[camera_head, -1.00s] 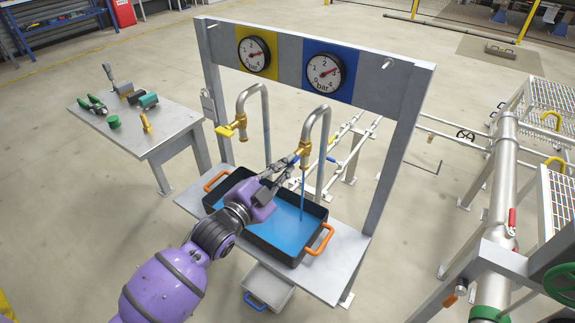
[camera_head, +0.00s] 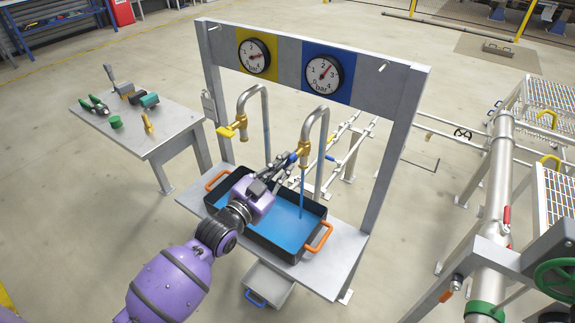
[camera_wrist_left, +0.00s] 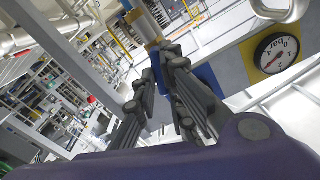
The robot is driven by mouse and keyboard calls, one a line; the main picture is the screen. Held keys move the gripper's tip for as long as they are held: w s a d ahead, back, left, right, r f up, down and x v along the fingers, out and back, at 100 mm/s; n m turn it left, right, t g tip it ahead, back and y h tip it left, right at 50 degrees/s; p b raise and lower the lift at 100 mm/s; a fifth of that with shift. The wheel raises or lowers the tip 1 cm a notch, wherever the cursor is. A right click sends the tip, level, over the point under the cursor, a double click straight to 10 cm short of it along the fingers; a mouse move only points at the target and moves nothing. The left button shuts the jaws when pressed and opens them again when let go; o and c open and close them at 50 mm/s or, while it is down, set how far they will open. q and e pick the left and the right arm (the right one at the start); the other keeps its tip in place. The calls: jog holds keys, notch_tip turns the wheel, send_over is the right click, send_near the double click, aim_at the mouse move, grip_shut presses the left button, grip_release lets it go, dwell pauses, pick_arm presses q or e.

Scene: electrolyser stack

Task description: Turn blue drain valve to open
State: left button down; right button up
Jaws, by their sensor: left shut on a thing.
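The blue drain valve is a brass body (camera_head: 304,149) on the right-hand bent pipe, under the blue panel. Its blue handle (camera_head: 293,158) points left and toward me. My left gripper (camera_head: 288,163) is shut on this handle. In the left wrist view, the fingers (camera_wrist_left: 160,62) close around the blue handle (camera_wrist_left: 156,72), which they partly hide, with brass behind. Blue liquid (camera_head: 302,190) runs from the spout into the black tray (camera_head: 272,252). The gauge (camera_head: 323,74) on the blue panel has its red needle pointing up and right. My right gripper is not in view.
A yellow-handled valve (camera_head: 239,126) hangs on the left pipe. The tray has orange handles and stands on a grey bench (camera_head: 335,262) between frame posts. A side table (camera_head: 165,137) with tools is at the left. Grey pipework stands at the right.

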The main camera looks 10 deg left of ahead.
pick_arm(q)
jog(key=shift+r+n+p, duration=0.1)
jog(key=shift+n+p, duration=0.2)
jog(key=shift+n, duration=1.6)
jog(key=c, duration=2.2)
grip_release()
jog(key=o, duration=0.5)
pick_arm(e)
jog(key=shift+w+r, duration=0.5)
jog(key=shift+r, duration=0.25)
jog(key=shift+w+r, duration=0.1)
